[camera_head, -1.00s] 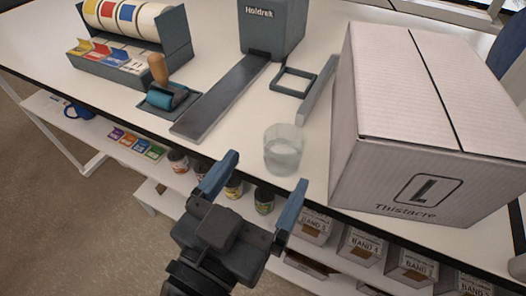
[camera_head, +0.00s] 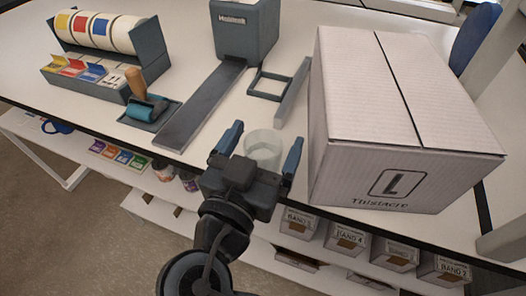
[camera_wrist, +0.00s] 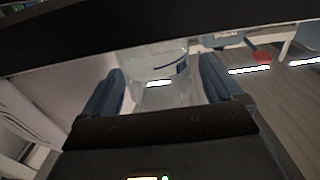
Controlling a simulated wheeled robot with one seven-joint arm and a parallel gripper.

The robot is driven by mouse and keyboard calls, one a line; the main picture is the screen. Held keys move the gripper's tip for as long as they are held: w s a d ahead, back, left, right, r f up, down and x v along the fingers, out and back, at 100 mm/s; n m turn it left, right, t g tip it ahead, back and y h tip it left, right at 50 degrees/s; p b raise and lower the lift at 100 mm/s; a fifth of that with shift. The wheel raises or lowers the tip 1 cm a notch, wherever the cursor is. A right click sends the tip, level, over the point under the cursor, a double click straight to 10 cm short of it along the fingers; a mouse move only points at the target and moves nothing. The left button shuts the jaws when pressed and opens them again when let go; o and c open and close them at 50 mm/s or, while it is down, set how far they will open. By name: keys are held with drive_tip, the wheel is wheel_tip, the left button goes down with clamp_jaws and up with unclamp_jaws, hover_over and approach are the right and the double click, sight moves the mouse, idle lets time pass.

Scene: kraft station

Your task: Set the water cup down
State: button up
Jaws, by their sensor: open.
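The water cup (camera_head: 263,143) is a clear tumbler standing upright on the white table near its front edge, just left of the big box. My gripper (camera_head: 262,150) is open, with one blue finger on each side of the cup in the head view. In the wrist view the cup (camera_wrist: 155,66) sits between the two blue fingers, toward their tips. Whether a finger touches it I cannot tell. The lower part of the cup is hidden behind my gripper in the head view.
A large white carton (camera_head: 405,120) marked L stands close on the right. A grey strip (camera_head: 203,104) and a small square frame (camera_head: 269,86) lie behind and left. A roller with a wooden handle (camera_head: 146,100) and a label-roll dispenser (camera_head: 104,50) are farther left. Boxes sit on the shelf below.

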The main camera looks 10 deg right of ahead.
drive_tip(key=c, duration=1.2)
drive_tip(key=shift+r, duration=0.25)
